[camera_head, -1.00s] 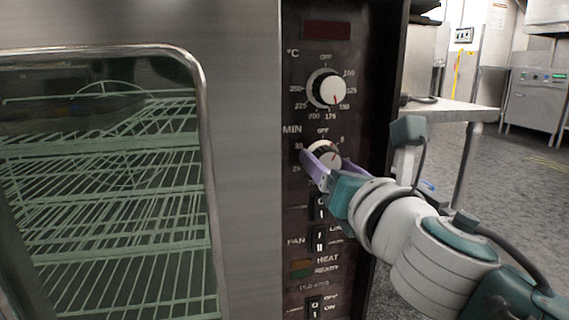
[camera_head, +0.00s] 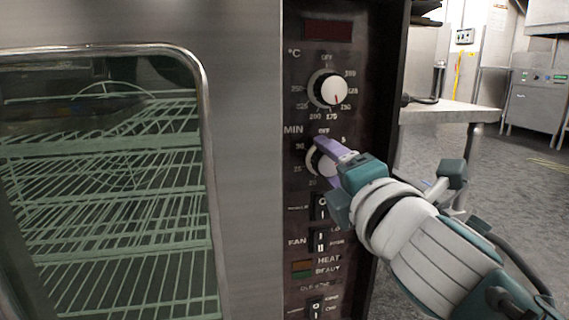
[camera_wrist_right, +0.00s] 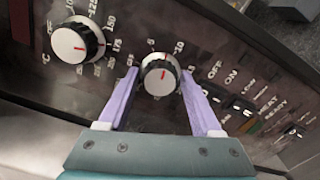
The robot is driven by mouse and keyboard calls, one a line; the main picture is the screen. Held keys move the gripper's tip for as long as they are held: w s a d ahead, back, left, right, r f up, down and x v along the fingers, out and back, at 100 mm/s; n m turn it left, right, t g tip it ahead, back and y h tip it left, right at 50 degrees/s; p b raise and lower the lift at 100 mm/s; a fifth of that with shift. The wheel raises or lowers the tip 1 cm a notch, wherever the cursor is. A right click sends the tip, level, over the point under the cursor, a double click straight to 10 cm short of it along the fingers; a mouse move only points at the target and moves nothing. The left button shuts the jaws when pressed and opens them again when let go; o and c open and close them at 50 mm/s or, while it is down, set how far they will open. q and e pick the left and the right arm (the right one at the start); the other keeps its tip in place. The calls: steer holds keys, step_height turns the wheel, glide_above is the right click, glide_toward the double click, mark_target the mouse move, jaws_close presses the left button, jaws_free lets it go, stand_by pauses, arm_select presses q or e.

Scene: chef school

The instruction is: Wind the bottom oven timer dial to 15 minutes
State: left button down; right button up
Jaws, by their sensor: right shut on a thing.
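The bottom timer dial (camera_head: 316,162), marked MIN, is a white-faced knob with a black skirt on the oven's dark control panel (camera_head: 362,50). My right gripper (camera_head: 329,163) has its purple fingers on either side of this dial and is shut on it. In the right wrist view, the dial (camera_wrist_right: 158,77) sits between the two fingertips, with a short red mark on its face. The mark points up and slightly right, roughly towards the label that looks like 10. In the head view my finger and wrist hide part of the dial and its right-hand scale. My left gripper is out of view.
The temperature dial (camera_head: 328,89) sits just above, and also shows in the right wrist view (camera_wrist_right: 76,44). Rocker switches (camera_head: 320,240) lie below the timer. The glass oven door (camera_head: 110,200) is at left. A table (camera_head: 450,110) stands behind at right.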

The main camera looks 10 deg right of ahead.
steer(key=m, duration=0.3)
steer(key=shift+m, duration=0.4)
steer(key=m+p, duration=0.1)
steer(key=m, duration=0.1)
steer(key=shift+r+m, duration=0.1)
steer(key=shift+m, duration=0.3)
steer(key=m+p, duration=0.1)
steer(key=m, duration=0.4)
steer(key=shift+m+p, duration=0.55)
steer(key=shift+m, duration=0.35)
steer(key=o, duration=1.2)
steer(key=shift+c, duration=0.2)
